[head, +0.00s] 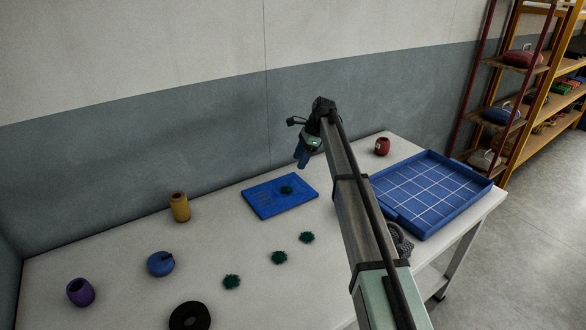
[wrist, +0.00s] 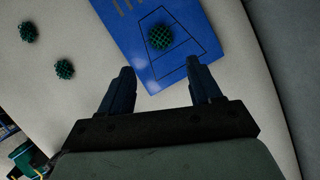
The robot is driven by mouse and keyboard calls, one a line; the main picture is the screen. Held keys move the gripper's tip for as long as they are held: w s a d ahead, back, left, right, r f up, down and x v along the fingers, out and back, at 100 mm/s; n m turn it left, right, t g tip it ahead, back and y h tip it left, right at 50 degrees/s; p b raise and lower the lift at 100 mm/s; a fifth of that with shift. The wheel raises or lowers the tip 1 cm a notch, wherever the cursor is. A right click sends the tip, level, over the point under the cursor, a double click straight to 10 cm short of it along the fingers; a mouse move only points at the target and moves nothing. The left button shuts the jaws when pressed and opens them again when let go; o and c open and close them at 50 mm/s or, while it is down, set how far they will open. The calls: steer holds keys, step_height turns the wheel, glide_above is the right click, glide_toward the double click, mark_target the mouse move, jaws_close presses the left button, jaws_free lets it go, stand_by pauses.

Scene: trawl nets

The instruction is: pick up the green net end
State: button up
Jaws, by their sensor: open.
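A small dark green knotted net piece (head: 287,190) lies on a blue board (head: 261,206); it also shows in the wrist view (wrist: 160,37), inside a dark outlined shape on the board (wrist: 148,77). Three similar green pieces lie in a row on the table in front of the board, one nearest the arm (head: 306,237), one in the middle (head: 279,257) and one farther left (head: 231,282). Two green pieces show at the left of the wrist view (wrist: 65,69). My gripper (head: 302,163) is above the board's back right part. In the wrist view its fingers (wrist: 157,76) are apart and empty, the board piece beyond them.
A blue gridded tray (head: 430,190) fills the table's right end, with a red pot (head: 382,146) behind it. A yellow pot (head: 179,207), blue round thing (head: 160,264), purple pot (head: 80,292) and black ring (head: 190,317) stand at left. The wall is close behind.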

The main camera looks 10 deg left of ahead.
steer(key=s+a+r+n, duration=0.1)
steer(key=s+a, duration=0.4)
steer(key=a, duration=0.3)
steer(key=s+a+r+n, duration=0.1)
steer(key=s+a, duration=0.3)
steer(key=a, duration=0.4)
steer(key=s+a+r+n+h, duration=0.15)
steer(key=s+a, duration=0.25)
steer(key=s, duration=0.8)
steer(key=s+a+n, duration=0.2)
steer(key=s+a, duration=0.2)
steer(key=s, duration=0.8)
steer(key=n+t+h, duration=0.1)
steer(key=n+h, duration=0.1)
steer(key=n, duration=0.9)
glide_above(231, 279)
step_height(231, 279, down, 3)
steer(key=n, duration=0.8)
steer(key=shift+t+h, duration=0.25)
steer(key=shift+t, duration=0.05)
steer(key=f, duration=0.8)
steer(key=shift+w+f, duration=0.2)
steer(key=shift+w, duration=0.2)
steer(key=shift+s+f, duration=0.2)
steer(key=shift+f, duration=0.8)
steer(key=shift+s+f, duration=0.2)
steer(key=shift+f, duration=1.45)
